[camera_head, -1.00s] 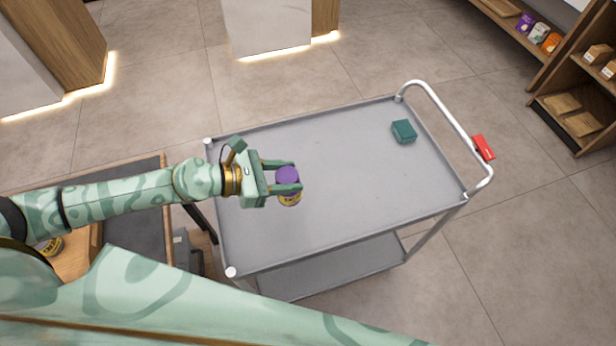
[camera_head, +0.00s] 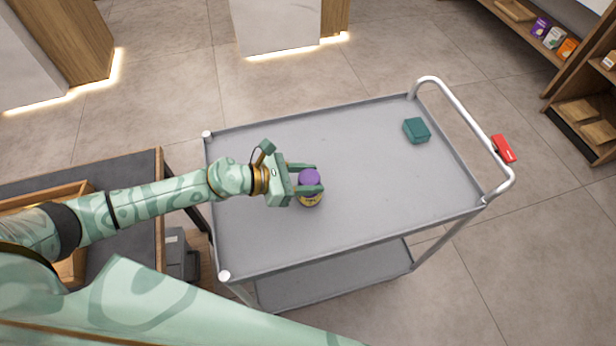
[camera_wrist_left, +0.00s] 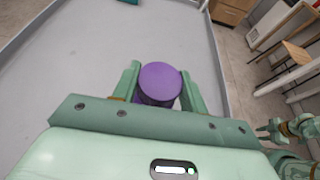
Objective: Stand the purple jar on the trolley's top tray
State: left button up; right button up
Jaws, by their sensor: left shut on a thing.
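The purple jar (camera_head: 310,177) has a purple lid and a yellow-banded lower part. It looks upright over the middle-left of the trolley's top tray (camera_head: 260,235). I cannot tell whether its base touches the tray. My left gripper (camera_head: 307,180) is shut on the jar, with one finger on each side. In the left wrist view the purple lid (camera_wrist_left: 159,82) sits between the two green fingers (camera_wrist_left: 160,88), and the lid hides most of the body.
A small teal box (camera_head: 416,130) lies on the tray's far right part. The tray around the jar is clear. A dark-topped table (camera_head: 130,175) stands left of the trolley.

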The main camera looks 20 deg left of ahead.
pick_arm(q)
jog(key=shift+f, duration=0.25)
jog(key=o, duration=1.3)
jog(key=shift+a+r, duration=0.2)
jog(key=shift+r, duration=0.15)
jog(key=shift+b+v, duration=0.35)
jog(key=shift+v, duration=5.45)
jog(key=shift+s, duration=0.15)
